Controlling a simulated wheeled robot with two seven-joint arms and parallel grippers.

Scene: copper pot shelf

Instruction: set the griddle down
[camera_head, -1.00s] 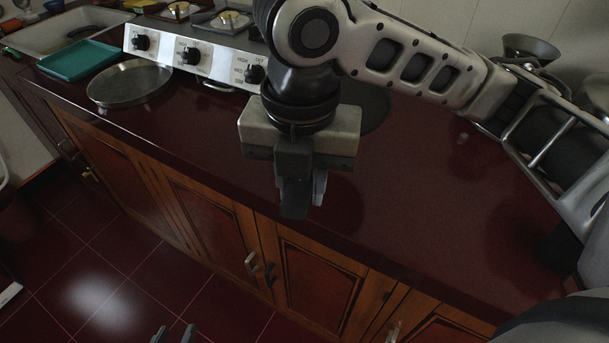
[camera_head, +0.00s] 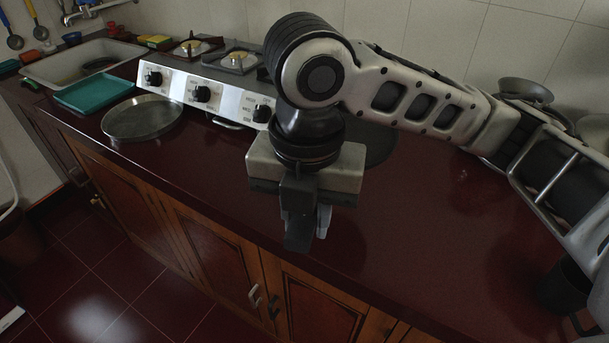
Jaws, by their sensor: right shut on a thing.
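The griddle (camera_head: 379,146) is a dark, flat, round shape on or just above the dark red counter (camera_head: 430,215). Most of it is hidden behind my right gripper and forearm, so only its right part shows. I cannot tell whether it touches the counter. My right gripper (camera_head: 305,228) points down over the front part of the counter, with its fingers close together. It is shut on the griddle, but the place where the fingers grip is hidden. My left gripper is out of view.
A round metal pan (camera_head: 142,117) and a teal tray (camera_head: 93,92) lie at left. Metal bowls (camera_head: 524,90) sit at the back right. The counter's right-hand middle is mostly clear.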

